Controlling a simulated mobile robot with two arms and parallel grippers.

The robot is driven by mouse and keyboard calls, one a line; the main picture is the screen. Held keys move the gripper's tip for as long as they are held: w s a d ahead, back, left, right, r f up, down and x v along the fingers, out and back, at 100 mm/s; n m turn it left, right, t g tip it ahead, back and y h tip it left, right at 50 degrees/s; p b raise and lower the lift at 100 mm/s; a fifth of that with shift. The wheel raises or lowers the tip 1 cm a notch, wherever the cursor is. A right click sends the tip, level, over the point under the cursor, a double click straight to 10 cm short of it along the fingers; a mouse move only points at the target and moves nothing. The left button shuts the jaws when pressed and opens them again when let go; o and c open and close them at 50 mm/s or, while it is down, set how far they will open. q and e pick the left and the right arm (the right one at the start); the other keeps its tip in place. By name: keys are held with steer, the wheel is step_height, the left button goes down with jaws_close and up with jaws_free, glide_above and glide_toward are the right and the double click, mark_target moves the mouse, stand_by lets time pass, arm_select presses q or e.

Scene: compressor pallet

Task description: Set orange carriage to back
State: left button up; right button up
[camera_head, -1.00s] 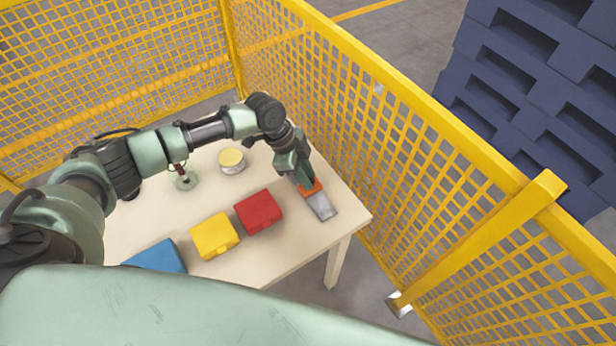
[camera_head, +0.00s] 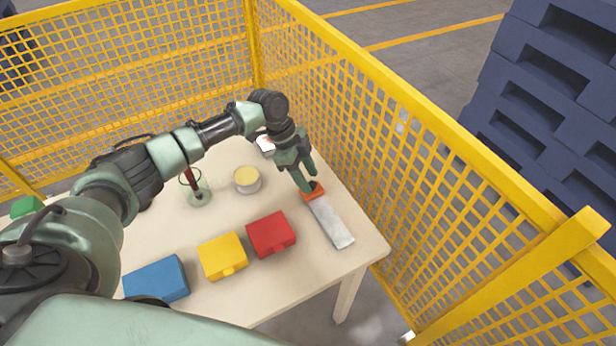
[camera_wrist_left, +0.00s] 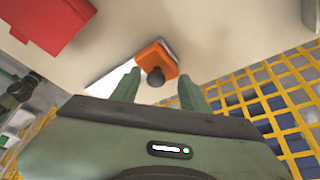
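The orange carriage (camera_head: 313,191) sits at the far end of the bare stretch of a grey metal rail (camera_head: 332,223) near the table's right side. The rail runs from it toward the table's front right corner. My left gripper (camera_head: 305,184) is down at the carriage. In the left wrist view the orange carriage (camera_wrist_left: 158,57) carries a dark round knob (camera_wrist_left: 155,77). The knob lies between the two fingers of my left gripper (camera_wrist_left: 158,78), with a gap on each side, so the gripper looks open. My right gripper is not in view.
Red (camera_head: 271,234), yellow (camera_head: 222,257) and blue (camera_head: 157,279) boxes stand along the table's front. A round tin (camera_head: 247,179) and a clear holder (camera_head: 199,194) stand farther back. A yellow mesh fence (camera_head: 390,140) runs close along the right.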

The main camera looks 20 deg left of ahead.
arm_select(q)
steer(key=shift+r, duration=0.1)
steer(key=b+v, duration=0.1)
steer(key=v, duration=0.6)
steer(key=shift+r+b, duration=0.25)
steer(key=shift+b, duration=0.1)
steer(key=shift+a, duration=0.15)
